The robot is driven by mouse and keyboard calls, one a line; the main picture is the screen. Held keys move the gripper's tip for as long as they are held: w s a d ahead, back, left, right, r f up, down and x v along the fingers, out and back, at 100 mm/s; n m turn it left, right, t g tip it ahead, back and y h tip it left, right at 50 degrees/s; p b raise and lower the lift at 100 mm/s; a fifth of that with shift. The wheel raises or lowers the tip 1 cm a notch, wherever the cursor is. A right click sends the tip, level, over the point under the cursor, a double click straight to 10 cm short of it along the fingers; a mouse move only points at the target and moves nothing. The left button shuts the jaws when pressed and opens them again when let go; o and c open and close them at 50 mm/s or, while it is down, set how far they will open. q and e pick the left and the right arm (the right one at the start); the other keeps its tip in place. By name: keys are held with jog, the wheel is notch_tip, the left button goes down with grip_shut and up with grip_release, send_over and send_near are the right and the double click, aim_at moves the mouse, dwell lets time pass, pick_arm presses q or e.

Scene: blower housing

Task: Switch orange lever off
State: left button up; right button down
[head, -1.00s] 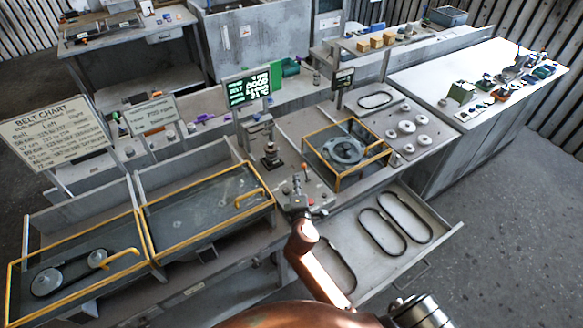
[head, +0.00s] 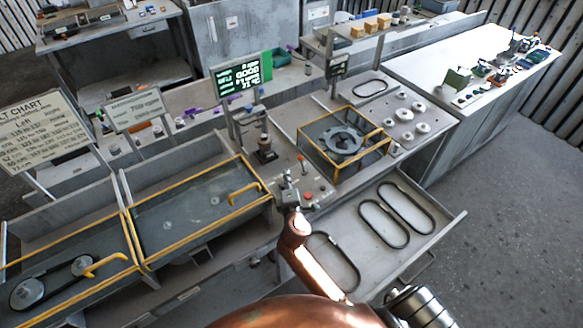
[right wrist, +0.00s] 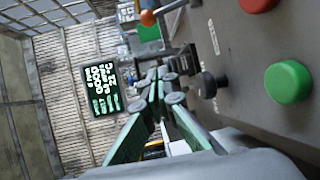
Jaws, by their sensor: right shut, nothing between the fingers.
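The orange lever (head: 301,159) stands on the control panel beside the yellow-framed guard in the head view. In the right wrist view its orange ball knob (right wrist: 148,18) is near the top edge, on a metal rod reaching up and right. My right gripper (head: 288,181) is over the panel, just left of and nearer than the lever. In the right wrist view the shut fingertips (right wrist: 163,82) are empty and appear apart from the orange knob. They are close to a black knob (right wrist: 207,85). My left gripper is out of view.
A green button (right wrist: 288,82) and a red button (right wrist: 258,4) sit on the panel close to the gripper. A display (head: 238,75) stands behind. The yellow guard frame (head: 335,180) is to the right, and an open drawer (head: 440,228) with belts is in front.

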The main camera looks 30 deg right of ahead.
jog(key=x, duration=0.9)
jog(key=shift+w+d, duration=0.25)
jog(key=shift+w, duration=0.05)
jog(key=s+d, duration=0.1)
jog(key=s+d+p, duration=0.1)
jog(key=shift+s+d+r, duration=0.25)
jog(key=shift+r, duration=0.05)
jog(key=shift+s+d, duration=0.15)
jog(key=shift+s, duration=0.05)
jog(key=shift+f, duration=0.1)
jog(key=shift+f+b, duration=0.1)
jog(key=shift+b, duration=0.45)
jog(key=shift+s+t, duration=0.15)
jog(key=shift+t, duration=0.15)
jog(key=shift+b, duration=0.5)
